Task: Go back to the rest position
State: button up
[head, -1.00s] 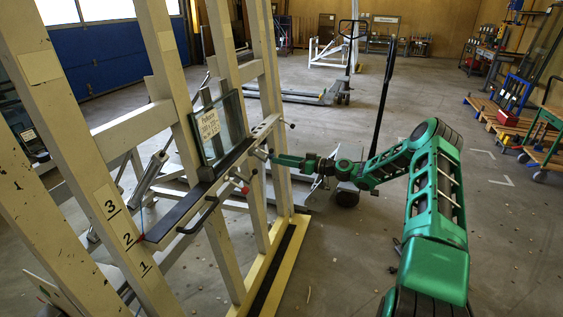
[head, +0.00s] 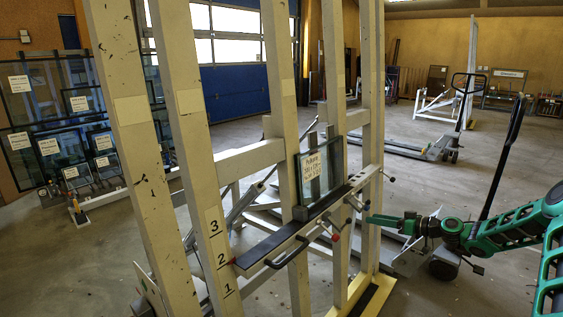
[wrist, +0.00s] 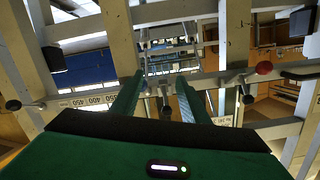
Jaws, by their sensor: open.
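My gripper (head: 368,219) is at the end of the green arm, which reaches in from the right in the head view. It points left at the right side of the pale tilting glass frame (head: 240,160). In the wrist view the two green fingers of my gripper (wrist: 157,90) are apart, with nothing held between them. Knobs and a red-tipped handle of the frame show beyond them. A glass pane (head: 335,165) with a paper label stands on the frame's dark ledge (head: 285,236), left of my gripper. I cannot tell from these views whether a fingertip touches the frame.
A pallet truck (head: 425,148) stands behind the frame, its handle upright. A second dark-handled truck (head: 500,170) stands close behind my arm. Labelled glass panes (head: 70,145) lean on racks at the far left. Open concrete floor lies between the racks and the frame.

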jog(key=s+r+m+g+h, duration=0.3)
jog(key=s+r+m, duration=0.1)
jog(key=s, duration=1.5)
jog(key=s+r+m+g+h, duration=0.4)
jog(key=s+r, duration=0.2)
jog(key=s, duration=1.3)
jog(key=s+d+r+m+g+h, duration=0.1)
jog(key=s+r+m+g+h, duration=0.2)
jog(key=s, duration=1.6)
notch_tip(320, 180, up, 2)
jog(key=shift+s+r+m+g+h, duration=0.15)
jog(key=shift+m+g+h, duration=0.15)
jog(key=shift+m+h, duration=0.3)
jog(key=shift+w+f, duration=0.3)
jog(key=shift+w, duration=0.35)
